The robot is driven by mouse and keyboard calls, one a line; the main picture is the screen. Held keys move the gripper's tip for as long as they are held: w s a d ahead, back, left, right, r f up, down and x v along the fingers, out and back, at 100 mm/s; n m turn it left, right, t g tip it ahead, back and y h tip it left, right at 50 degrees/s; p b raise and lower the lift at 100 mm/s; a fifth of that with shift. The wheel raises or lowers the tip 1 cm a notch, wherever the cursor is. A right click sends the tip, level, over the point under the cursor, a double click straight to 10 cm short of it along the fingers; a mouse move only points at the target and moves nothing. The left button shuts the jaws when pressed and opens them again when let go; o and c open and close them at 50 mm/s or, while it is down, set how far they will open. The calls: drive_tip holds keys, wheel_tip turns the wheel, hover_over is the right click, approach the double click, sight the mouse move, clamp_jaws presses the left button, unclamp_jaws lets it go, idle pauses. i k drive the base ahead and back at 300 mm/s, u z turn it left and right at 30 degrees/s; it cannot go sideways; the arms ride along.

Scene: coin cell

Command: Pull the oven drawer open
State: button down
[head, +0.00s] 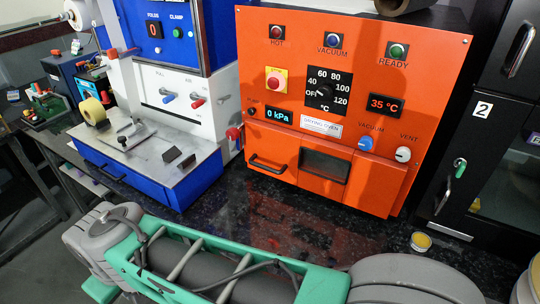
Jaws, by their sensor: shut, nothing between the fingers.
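The orange drying oven (440,75) stands on the dark speckled counter, its front facing me. Low in the middle of its front is a dark rectangular window or recess (325,165) with a dark bar along its lower edge. A black bar handle (267,164) sits to its left on the lower front. Which of these belongs to the drawer is hard to tell. The lower front panels look closed, with no clear gap. My gripper is not in view; only green and grey links of my arm show along the bottom.
A white and blue machine (90,155) stands left of the oven. A black cabinet (488,110) marked 2 stands at the right. A small yellow-topped round container (420,242) lies on the counter (290,215) at the right front. The counter directly before the oven is clear.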

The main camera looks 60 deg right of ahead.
sight(371, 184)
drive_tip(key=z, duration=3.4)
drive_tip(key=k, duration=1.4)
drive_tip(key=u, duration=1.45)
drive_tip(key=i, duration=1.45)
